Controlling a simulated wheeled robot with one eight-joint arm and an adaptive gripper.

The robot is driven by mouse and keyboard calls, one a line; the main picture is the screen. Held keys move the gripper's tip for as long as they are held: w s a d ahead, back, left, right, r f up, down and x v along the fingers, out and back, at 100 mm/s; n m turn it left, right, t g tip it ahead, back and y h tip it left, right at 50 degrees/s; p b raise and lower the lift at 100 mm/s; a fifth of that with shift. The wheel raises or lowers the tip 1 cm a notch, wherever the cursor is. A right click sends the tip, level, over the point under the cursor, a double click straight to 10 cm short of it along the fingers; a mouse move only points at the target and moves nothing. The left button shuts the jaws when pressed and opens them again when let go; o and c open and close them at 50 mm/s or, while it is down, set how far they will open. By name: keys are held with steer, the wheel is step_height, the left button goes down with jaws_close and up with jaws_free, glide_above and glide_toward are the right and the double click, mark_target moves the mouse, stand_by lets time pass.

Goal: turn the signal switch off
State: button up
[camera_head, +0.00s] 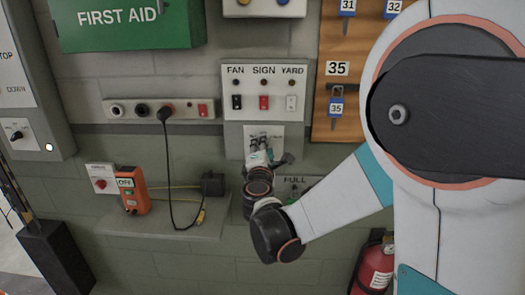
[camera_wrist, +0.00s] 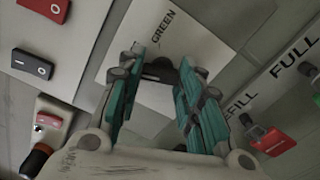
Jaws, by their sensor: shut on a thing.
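A white plate (camera_head: 277,131) is on the wall panel below the FAN, SIGN and YARD rockers. In the wrist view, the plate (camera_wrist: 158,40) has the word GREEN printed on it and a dark switch part (camera_wrist: 159,71). My gripper (camera_wrist: 164,62) has its teal fingers at this dark part and is shut on it. The fingers hide much of the part, so its exact position cannot be told. In the head view, my gripper (camera_head: 261,152) is against the plate's lower part. The rest of the plate's lettering is hidden or too small to read.
Red SIGN rocker (camera_head: 263,102) is above the plate. A shelf (camera_head: 165,222) with an orange box (camera_head: 133,190) is at lower left. A fire extinguisher (camera_head: 375,268) stands lower right.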

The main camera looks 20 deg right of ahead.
steer(key=m, duration=0.3)
steer(key=shift+s+m, duration=0.1)
steer(key=shift+m, duration=0.2)
stand_by(0.3)
steer(key=o, duration=1.1)
steer(key=shift+c, duration=0.2)
steer(key=v, duration=0.7)
steer(key=shift+s, duration=0.2)
